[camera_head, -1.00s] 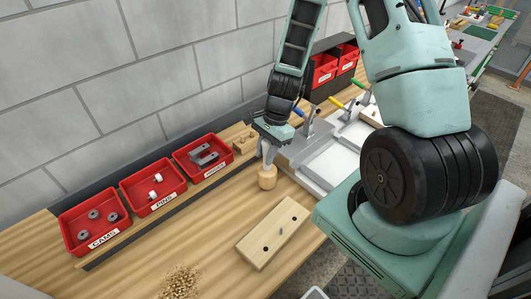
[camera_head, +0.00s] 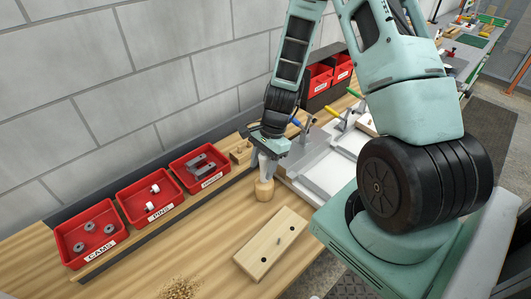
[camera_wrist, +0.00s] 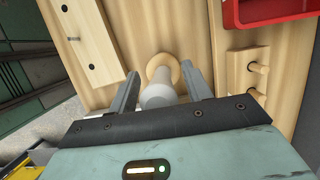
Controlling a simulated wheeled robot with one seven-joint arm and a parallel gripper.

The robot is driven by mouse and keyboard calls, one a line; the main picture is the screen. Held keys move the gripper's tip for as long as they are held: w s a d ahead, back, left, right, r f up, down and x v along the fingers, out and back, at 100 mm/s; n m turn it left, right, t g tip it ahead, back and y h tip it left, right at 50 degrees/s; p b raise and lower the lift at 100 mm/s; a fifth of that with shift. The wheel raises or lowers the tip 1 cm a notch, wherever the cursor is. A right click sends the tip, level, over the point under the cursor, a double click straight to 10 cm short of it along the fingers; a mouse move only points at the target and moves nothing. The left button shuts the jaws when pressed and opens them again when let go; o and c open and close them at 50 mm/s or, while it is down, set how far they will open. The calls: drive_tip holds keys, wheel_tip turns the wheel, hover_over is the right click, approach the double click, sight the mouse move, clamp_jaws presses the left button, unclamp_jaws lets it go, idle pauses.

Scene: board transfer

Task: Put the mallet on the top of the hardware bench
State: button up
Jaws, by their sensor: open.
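The mallet (camera_head: 264,190) stands upright on its pale wooden head on the wooden top of the bench with the red bins (camera_head: 215,232). Its light grey handle points up toward my gripper (camera_head: 264,168). In the wrist view, the mallet's round head (camera_wrist: 160,66) rests on the wood, and its handle lies between the two fingers of my gripper (camera_wrist: 161,70). The fingers are open, with a gap showing on each side of the handle. The upper end of the handle is hidden by my gripper.
Red bins of cams (camera_head: 66,250), pins (camera_head: 130,207) and hinges (camera_head: 180,172) line the wall side. A drilled wooden board (camera_head: 262,250) lies in front of the mallet. A grey-white fixture (camera_head: 330,160) with clamps is to the right. Shavings (camera_head: 180,289) lie at the near edge.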

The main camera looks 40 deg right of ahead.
drive_tip(key=b+v, duration=0.3)
drive_tip(key=v, duration=0.8)
drive_tip(key=s+a+r+n+h, duration=0.1)
drive_tip(key=s+a+r+n, duration=0.2)
drive_tip(key=a+n, duration=0.45)
drive_tip(key=s+a+r+n, duration=0.3)
drive_tip(key=a+n, duration=0.2)
drive_tip(key=a, duration=0.5)
drive_tip(key=s+a+r+n+h, duration=0.1)
drive_tip(key=s+a+r+n, duration=0.1)
drive_tip(key=s+a+n, duration=0.5)
drive_tip(key=s+n, duration=0.4)
drive_tip(key=n, duration=0.2)
drive_tip(key=shift+s+a+r+h, duration=0.4)
drive_tip(key=shift+f, duration=0.1)
wheel_tip(320, 180, down, 8)
drive_tip(key=b, duration=0.8)
drive_tip(key=shift+f, duration=0.15)
